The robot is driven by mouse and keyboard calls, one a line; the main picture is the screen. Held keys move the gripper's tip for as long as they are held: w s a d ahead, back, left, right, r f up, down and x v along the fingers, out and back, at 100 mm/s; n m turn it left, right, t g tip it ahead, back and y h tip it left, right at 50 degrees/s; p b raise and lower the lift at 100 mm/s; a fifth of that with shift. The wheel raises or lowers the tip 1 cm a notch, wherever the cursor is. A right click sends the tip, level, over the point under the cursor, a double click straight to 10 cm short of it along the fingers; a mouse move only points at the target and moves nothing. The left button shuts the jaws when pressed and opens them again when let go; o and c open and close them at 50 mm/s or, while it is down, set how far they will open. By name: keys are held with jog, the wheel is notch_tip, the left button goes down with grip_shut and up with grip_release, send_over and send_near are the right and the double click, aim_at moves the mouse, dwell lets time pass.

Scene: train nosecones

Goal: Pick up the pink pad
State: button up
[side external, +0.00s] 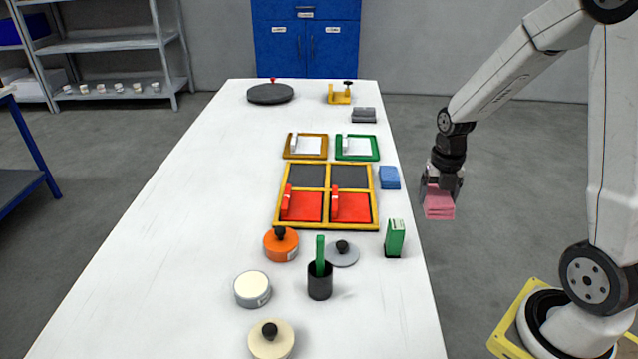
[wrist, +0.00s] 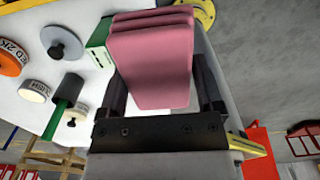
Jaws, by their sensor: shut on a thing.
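The pink pad (side external: 439,203) looks like a stack of pink layers. My gripper (side external: 441,188) is shut on it and holds it in the air to the right of the white table, past its right edge in the side view. In the wrist view the pink pad (wrist: 152,62) sits between the two dark fingers of my gripper (wrist: 158,90), one finger on each side. Its layered edge shows at the top of that view.
On the white table (side external: 180,220) are a blue pad (side external: 389,177), a grey pad (side external: 364,115), a yellow-framed tray (side external: 327,190) with red and dark panels, a green box (side external: 395,238), an orange tin (side external: 281,248) and a black cup (side external: 320,284). The table's left side is clear.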

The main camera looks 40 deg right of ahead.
jog(key=shift+s+a+r, duration=0.1)
jog(key=shift+s+r, duration=0.1)
jog(key=shift+s, duration=0.2)
jog(key=o, duration=0.7)
jog(key=c, duration=0.5)
jog(key=shift+w+a, duration=0.25)
jog(key=shift+w, duration=0.15)
jog(key=shift+c, duration=0.2)
jog(key=w+a, duration=1.4)
jog(key=a, duration=0.3)
jog(key=w+a+f, duration=0.1)
jog(key=a, duration=0.9)
jog(key=w+a+f, duration=0.1)
jog(key=a, duration=0.9)
jog(key=shift+w+a+f, duration=0.15)
jog(key=shift+a+f, duration=0.2)
jog(key=shift+a, duration=0.05)
